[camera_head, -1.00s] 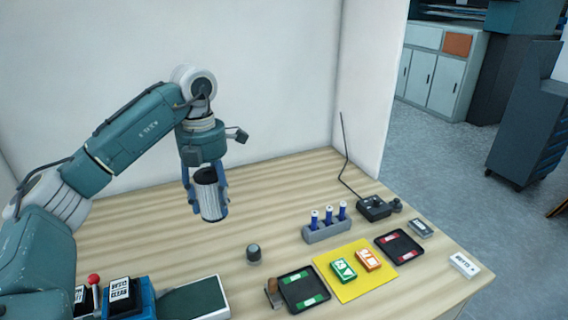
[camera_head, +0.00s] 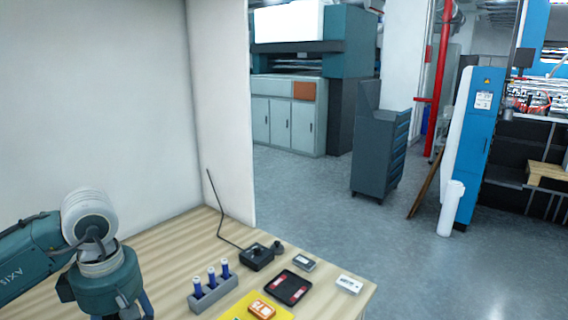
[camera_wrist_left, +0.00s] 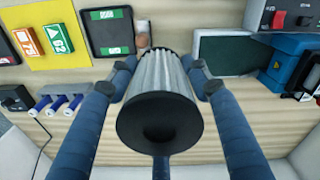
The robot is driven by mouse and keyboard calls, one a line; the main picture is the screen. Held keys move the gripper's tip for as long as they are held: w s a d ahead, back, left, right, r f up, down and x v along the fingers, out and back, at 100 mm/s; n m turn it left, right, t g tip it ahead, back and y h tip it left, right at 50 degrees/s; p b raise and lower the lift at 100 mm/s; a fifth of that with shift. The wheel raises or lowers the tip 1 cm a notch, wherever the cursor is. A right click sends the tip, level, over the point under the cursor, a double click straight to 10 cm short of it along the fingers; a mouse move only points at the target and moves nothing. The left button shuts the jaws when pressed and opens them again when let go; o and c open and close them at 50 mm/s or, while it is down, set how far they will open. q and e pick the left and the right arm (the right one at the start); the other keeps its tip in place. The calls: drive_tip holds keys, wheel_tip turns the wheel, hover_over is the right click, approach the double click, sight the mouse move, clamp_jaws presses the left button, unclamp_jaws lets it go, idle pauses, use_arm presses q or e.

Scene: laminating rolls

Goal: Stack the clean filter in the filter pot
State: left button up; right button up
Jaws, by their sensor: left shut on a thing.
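My left gripper (camera_wrist_left: 158,78) is shut on a filter (camera_wrist_left: 160,112), a pale pleated cylinder with a black end cap, in the left wrist view. The fingers lie on either side of it, above the table. In the head view only the upper part of this gripper (camera_head: 138,306) shows at the bottom left, and the filter is out of frame. A tall white cylinder (camera_head: 452,208) stands on the floor at the right; I cannot tell whether it is the filter pot. My right gripper is not in view.
The table (camera_head: 165,245) bears a rack of blue-capped tubes (camera_head: 212,286), a black tray (camera_head: 288,287), a yellow mat (camera_head: 240,308) and a black box (camera_head: 257,257) with a thin antenna. A dark cabinet (camera_head: 380,150) and blue machine (camera_head: 475,145) stand beyond open floor.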

use_arm(q)
drive_tip(key=s+d+f+m, duration=0.4)
drive_tip(key=s+d+m, duration=0.5)
drive_tip(key=m, duration=0.7)
drive_tip(key=shift+d+f+b, duration=0.15)
drive_tip(key=shift+f+b, duration=0.05)
drive_tip(key=shift+b, duration=0.15)
drive_tip(key=shift+w, duration=0.15)
